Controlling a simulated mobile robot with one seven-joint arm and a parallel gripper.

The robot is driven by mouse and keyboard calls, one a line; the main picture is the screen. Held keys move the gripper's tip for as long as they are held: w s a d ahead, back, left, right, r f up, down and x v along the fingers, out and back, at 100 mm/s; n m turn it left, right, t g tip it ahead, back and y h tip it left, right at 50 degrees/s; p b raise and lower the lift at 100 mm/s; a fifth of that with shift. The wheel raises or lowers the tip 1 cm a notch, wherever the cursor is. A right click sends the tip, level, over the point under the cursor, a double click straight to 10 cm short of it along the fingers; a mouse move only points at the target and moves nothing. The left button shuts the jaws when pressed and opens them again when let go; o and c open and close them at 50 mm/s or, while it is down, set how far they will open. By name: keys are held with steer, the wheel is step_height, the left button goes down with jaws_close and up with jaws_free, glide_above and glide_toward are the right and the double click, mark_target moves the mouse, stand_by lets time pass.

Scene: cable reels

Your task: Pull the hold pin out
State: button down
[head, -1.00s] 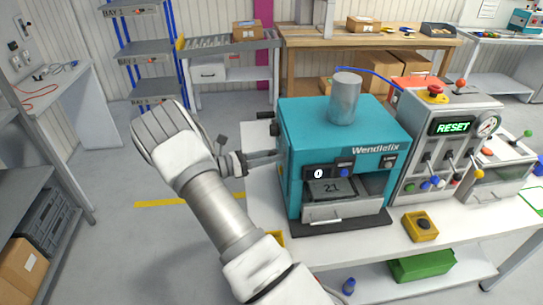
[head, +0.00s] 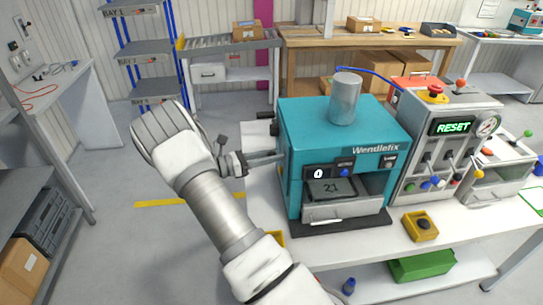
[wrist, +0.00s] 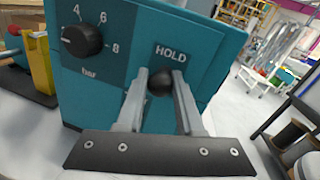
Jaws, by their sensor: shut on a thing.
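The hold pin (wrist: 161,83) shows in the wrist view as a round black knob below the word HOLD on the side of the teal press (wrist: 205,45). My gripper (wrist: 163,76) is shut on it, with one finger on each side of the knob. In the head view my gripper (head: 281,157) reaches the left side of the teal press (head: 340,125). The pin itself is hidden there. How far the pin sits in its hole cannot be told.
A black dial (wrist: 83,40) marked in bar is left of the pin. A control box (head: 450,150) showing RESET stands right of the press on the white bench (head: 350,255). Open floor lies left.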

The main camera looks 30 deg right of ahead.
steer(key=shift+w+b+v, duration=0.15)
steer(key=shift+b+v, duration=0.05)
steer(key=shift+v, duration=0.65)
steer(key=shift+w+b+v, duration=0.15)
steer(key=shift+v, duration=0.7)
steer(key=shift+d, duration=0.1)
steer(key=c, duration=0.8)
jaws_free()
steer(key=shift+c, duration=0.2)
steer(key=b+v, duration=0.2)
steer(key=v, duration=1.5)
steer(key=shift+a, duration=0.35)
